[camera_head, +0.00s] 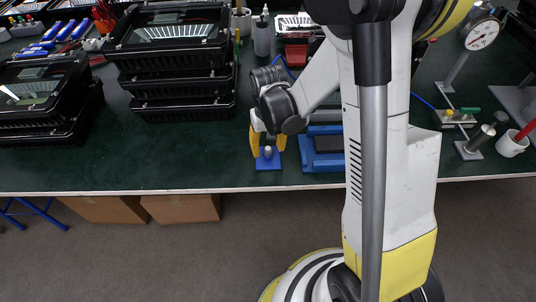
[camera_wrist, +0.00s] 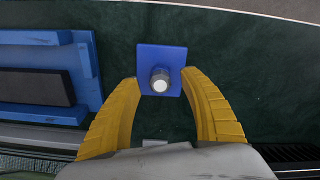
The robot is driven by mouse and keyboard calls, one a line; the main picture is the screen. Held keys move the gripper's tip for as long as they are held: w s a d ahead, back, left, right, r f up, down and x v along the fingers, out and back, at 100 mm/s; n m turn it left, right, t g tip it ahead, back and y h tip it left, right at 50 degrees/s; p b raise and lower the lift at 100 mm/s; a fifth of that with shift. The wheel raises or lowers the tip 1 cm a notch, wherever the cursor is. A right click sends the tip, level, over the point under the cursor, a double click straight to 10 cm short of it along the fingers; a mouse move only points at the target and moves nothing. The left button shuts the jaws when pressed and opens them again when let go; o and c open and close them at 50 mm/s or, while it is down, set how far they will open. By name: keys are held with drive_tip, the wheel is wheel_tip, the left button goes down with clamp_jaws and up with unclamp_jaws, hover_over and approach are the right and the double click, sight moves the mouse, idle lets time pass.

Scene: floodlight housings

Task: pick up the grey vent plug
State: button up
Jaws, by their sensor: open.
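The grey vent plug (camera_wrist: 159,80) stands upright on a small blue square base (camera_wrist: 147,53) on the green bench. In the head view the plug (camera_head: 268,152) is a small pale peg on its blue base (camera_head: 268,164), near the bench's front edge. My gripper (camera_wrist: 160,75) has two yellow fingers, spread apart on either side of the base and plug, with nothing held between them. In the head view my gripper (camera_head: 267,148) points down over the base. Whether the fingers touch the base cannot be told.
A blue fixture (camera_head: 318,162) with a dark insert lies right beside the base. Stacked black floodlight housings (camera_head: 180,85) stand to the left. A pressure gauge (camera_head: 482,36) and a white cup (camera_head: 512,145) are at the right.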

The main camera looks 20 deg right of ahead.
sight(268, 148)
drive_tip(key=shift+f, duration=0.6)
drive_tip(key=shift+r, duration=0.1)
drive_tip(key=c, duration=1.1)
wheel_tip(268, 148, up, 4)
drive_tip(key=shift+r+p, duration=0.1)
drive_tip(key=shift+p, duration=1.1)
drive_tip(key=d+r+p, duration=0.4)
drive_tip(key=d+r, duration=0.2)
drive_tip(key=d, duration=0.5)
drive_tip(key=shift+s+d+r, duration=0.35)
drive_tip(key=shift+s+r, duration=0.05)
drive_tip(key=shift+s, duration=0.05)
